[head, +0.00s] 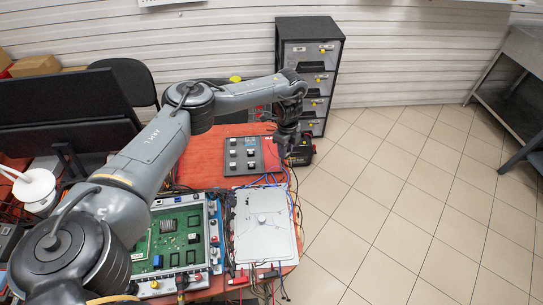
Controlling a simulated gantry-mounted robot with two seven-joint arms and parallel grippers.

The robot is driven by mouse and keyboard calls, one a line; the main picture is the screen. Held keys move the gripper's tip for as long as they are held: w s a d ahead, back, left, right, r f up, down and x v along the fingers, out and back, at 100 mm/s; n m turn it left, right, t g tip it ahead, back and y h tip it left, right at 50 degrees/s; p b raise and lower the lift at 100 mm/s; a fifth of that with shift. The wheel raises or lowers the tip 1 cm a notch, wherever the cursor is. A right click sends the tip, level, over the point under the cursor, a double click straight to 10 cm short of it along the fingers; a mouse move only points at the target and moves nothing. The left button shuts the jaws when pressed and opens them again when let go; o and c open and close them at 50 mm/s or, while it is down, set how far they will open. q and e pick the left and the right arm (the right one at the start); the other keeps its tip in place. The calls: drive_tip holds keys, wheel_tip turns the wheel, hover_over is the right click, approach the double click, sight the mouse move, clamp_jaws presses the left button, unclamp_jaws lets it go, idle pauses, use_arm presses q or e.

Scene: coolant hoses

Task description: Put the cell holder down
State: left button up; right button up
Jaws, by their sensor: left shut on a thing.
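The cell holder looks to be the flat dark grey block (243,156) with several small pale and dark squares on top, over the far part of the red-orange table. My left arm reaches across from the left, and my left gripper (287,142) points down at the right side of this block. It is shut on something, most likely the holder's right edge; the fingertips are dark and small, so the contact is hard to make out. I cannot tell whether the holder touches the table. My right gripper is not in view.
A black box with red and yellow parts (301,152) is just right of the gripper. A pale grey cover plate (264,228) and a framed green circuit board (178,240) lie nearer, with loose cables around. A drawer cabinet (309,65) stands behind. The tiled floor at right is clear.

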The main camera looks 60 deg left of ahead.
use_arm(q)
drive_tip(key=b, duration=0.2)
hover_over(271, 160)
wheel_tip(271, 160, down, 4)
drive_tip(key=shift+w+d+f, duration=0.1)
drive_tip(key=shift+f, duration=0.05)
drive_tip(key=shift+f+b, duration=0.45)
drive_tip(key=shift+f, duration=1.55)
drive_tip(key=shift+f, duration=0.1)
drive_tip(key=o, duration=1)
drive_tip(key=shift+o, duration=0.2)
